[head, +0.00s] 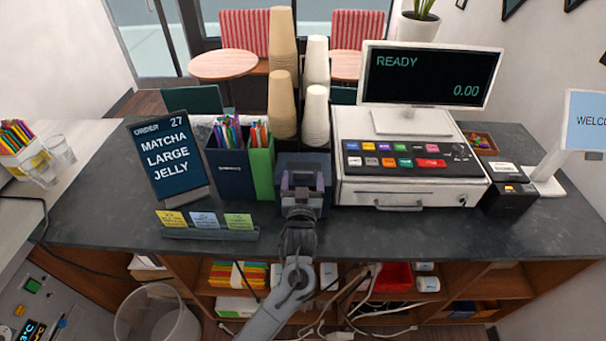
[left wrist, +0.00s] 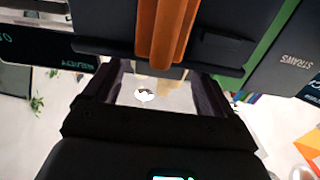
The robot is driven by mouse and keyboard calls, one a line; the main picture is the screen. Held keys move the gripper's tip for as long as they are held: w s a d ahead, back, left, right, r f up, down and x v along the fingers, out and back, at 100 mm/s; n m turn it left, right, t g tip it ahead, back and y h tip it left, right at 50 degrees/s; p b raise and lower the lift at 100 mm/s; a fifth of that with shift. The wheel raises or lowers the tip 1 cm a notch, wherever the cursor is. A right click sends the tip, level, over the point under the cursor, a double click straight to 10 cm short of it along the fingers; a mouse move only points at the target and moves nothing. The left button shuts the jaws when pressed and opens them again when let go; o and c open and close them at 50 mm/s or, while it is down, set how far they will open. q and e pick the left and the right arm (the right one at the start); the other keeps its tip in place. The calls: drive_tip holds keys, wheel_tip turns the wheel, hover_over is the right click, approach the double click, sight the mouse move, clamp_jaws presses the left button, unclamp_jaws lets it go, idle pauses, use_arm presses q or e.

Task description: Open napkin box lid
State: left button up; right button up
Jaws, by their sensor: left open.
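The dark blue napkin box (head: 322,163) stands on the counter between the green straw box and the cash register. Its front is mostly hidden by my left gripper (head: 302,182), which is in front of and over it. In the left wrist view, my left gripper (left wrist: 158,84) has its two dark fingers spread apart, with a pale surface and a small white patch visible between them. A dark body with an orange bar (left wrist: 168,30) is close beyond the fingers. I cannot tell whether the fingers touch the box, or see the lid clearly. My right gripper is not visible.
The green straw box (head: 261,170) stands close left of the napkin box, the cash register (head: 410,160) close right. Stacked cups (head: 283,105) rise behind. An order sign (head: 168,160) and a card holder (head: 210,232) are at left. The front counter strip (head: 400,230) is clear.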

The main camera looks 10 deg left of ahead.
use_arm(q)
drive_tip(key=shift+w, duration=1.3)
drive_tip(key=shift+c, duration=0.3)
